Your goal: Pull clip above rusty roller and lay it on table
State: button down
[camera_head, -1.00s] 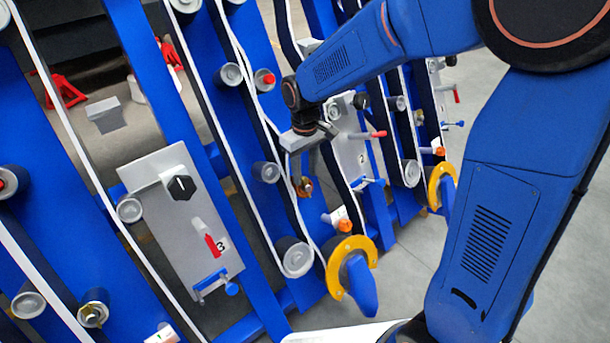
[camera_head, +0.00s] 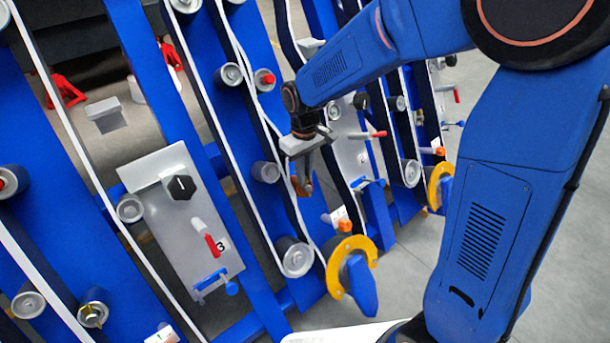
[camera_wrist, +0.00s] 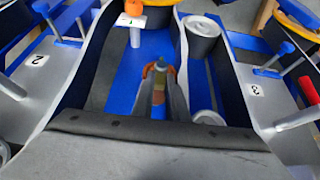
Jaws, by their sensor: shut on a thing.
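In the head view my gripper (camera_head: 306,186) points down into the blue frame, with its fingertips over the rusty roller (camera_head: 295,186). Only a small orange-brown part of that roller shows beside the fingers. In the wrist view my gripper (camera_wrist: 158,92) is shut on the clip (camera_wrist: 158,84), a small thing seen only in part between the finger ends. An orange-brown rim shows just behind the tips. I cannot tell whether the clip is free of the frame. A white flat surface (camera_head: 335,334) shows at the bottom of the head view, perhaps the table.
Blue uprights with white belts stand close around my gripper. A grey roller (camera_head: 265,172) is left of it, and the panel marked 2 (camera_head: 352,160) is right. The panel marked 3 (camera_head: 190,225) and a yellow ring (camera_head: 360,250) stand nearer. Grey floor (camera_head: 415,290) is clear at right.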

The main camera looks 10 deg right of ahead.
jog(key=shift+w+a+r, duration=0.3)
jog(key=shift+w+r, duration=0.15)
jog(key=shift+r, duration=0.55)
jog(key=shift+w+a+r, duration=0.35)
jog(key=shift+w+r, duration=0.15)
jog(key=shift+r, duration=0.45)
jog(key=shift+w+a+r, duration=0.3)
jog(key=shift+w+r, duration=0.15)
jog(key=shift+r, duration=0.55)
